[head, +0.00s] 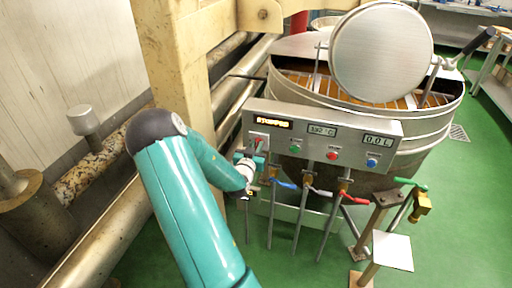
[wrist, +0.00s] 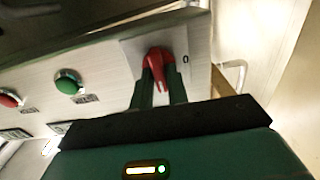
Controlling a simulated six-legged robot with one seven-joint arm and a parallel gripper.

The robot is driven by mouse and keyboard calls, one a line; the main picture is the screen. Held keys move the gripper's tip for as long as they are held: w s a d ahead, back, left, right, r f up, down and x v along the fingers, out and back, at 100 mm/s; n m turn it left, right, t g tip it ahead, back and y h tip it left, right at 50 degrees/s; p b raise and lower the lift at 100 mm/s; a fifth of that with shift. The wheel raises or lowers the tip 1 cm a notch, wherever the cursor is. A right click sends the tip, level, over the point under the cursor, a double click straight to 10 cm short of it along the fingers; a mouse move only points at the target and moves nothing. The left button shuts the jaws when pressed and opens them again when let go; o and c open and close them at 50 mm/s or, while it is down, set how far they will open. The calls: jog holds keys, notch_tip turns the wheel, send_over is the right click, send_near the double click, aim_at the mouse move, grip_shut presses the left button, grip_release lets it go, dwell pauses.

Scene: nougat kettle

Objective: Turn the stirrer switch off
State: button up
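The red stirrer switch (wrist: 157,64) is a pointed rotary lever on a pale plate at the left end of the panel. It also shows in the head view (head: 262,139). In the wrist view its tip points down the picture, and a "0" mark sits to its right. My gripper (wrist: 160,92) has its two dark fingers close together, one on each side of the lever, and appears shut on it. In the head view my gripper (head: 253,162) is at the panel's lower left, partly hiding the switch. An orange display above it is lit, its text too small to read.
The grey panel (head: 350,130) also carries green (head: 296,149), red (head: 332,155) and blue (head: 372,163) buttons and two readouts. Valves with coloured levers hang below it. The round kettle (head: 425,135) stands behind. A beige column (head: 175,60) rises close to my arm.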

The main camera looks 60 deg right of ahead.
grip_shut()
jog(key=shift+n, duration=0.3)
jog(key=n, duration=0.3)
jog(key=shift+w+a+f, duration=0.1)
jog(key=shift+w, duration=0.05)
jog(key=shift+f+n, duration=0.15)
jog(key=shift+n, duration=3.4)
jog(key=shift+f+n, duration=0.1)
jog(key=shift+n, duration=3.45)
